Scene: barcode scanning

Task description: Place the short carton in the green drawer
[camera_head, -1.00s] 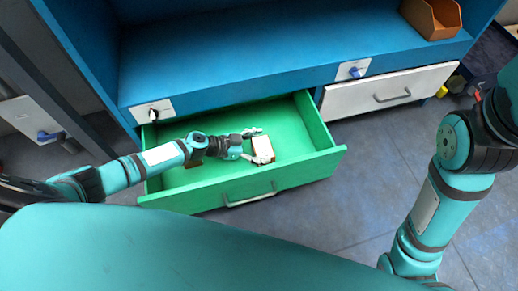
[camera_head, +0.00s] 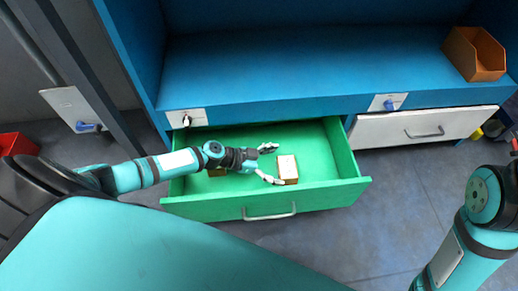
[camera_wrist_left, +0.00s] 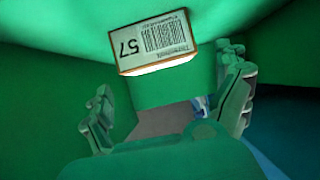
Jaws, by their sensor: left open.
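The short carton (camera_head: 287,166), a small brown box with a white top label, stands inside the open green drawer (camera_head: 330,192), near its front wall. In the left wrist view the carton (camera_wrist_left: 157,43) shows a barcode label with the number 57. My left gripper (camera_head: 279,164) is open over the drawer, its fingertips beside the carton's left part. In the left wrist view its fingers (camera_wrist_left: 168,75) are spread and the carton is beyond them, not gripped. My right arm shows at the right edge, but its gripper is out of view.
A closed white drawer (camera_head: 400,128) is to the right. The blue shelf (camera_head: 310,75) above is mostly clear, with an orange bin (camera_head: 474,54) at its right. A red object (camera_head: 14,145) is at far left.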

